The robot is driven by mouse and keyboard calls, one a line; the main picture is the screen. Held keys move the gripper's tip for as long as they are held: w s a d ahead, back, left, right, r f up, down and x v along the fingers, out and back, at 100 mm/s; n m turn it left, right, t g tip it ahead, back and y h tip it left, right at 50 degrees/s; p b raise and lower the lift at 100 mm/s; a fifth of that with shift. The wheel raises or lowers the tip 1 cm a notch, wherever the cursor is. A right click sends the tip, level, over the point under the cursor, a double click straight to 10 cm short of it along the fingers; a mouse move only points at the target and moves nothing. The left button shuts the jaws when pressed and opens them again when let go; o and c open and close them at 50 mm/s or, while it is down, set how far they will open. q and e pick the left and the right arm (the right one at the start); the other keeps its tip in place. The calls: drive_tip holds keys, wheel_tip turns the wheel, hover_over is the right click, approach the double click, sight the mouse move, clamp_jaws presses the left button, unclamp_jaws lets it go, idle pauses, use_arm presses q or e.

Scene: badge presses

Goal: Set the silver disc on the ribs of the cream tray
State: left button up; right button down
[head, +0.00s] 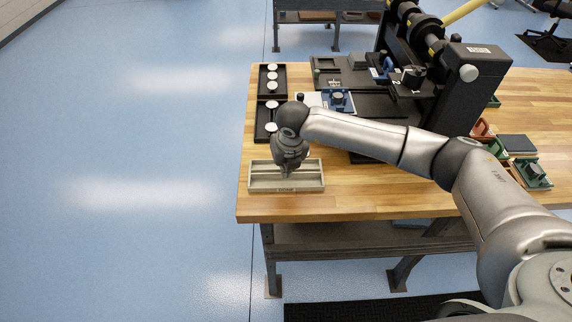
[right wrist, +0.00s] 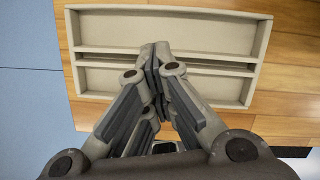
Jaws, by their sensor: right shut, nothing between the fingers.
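The cream tray (head: 312,178) lies near the front left corner of the wooden table. In the right wrist view the cream tray (right wrist: 215,92) shows two ribs (right wrist: 205,62) running lengthwise across its middle, with a dark gap between them. No disc shows in its visible parts; my fingers hide a piece of the ribs. My right gripper (head: 286,174) points down over the tray, and in the wrist view its fingertips (right wrist: 154,54) meet, empty, over the ribs. Several pale silvery discs (head: 272,85) sit in black trays behind; I cannot tell which is the silver disc. My left gripper is out of view.
Two black trays (head: 260,92) stand along the table's left edge, behind the cream tray. A black press (head: 465,85) stands at the back right, with blue and green fixtures (head: 534,176) around. My right arm crosses above the table. The front strip of wood (head: 385,203) is clear.

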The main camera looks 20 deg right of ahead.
drive_tip(key=shift+s+a, duration=2.75)
drive_tip(key=shift+a, duration=0.2)
idle(5.0)
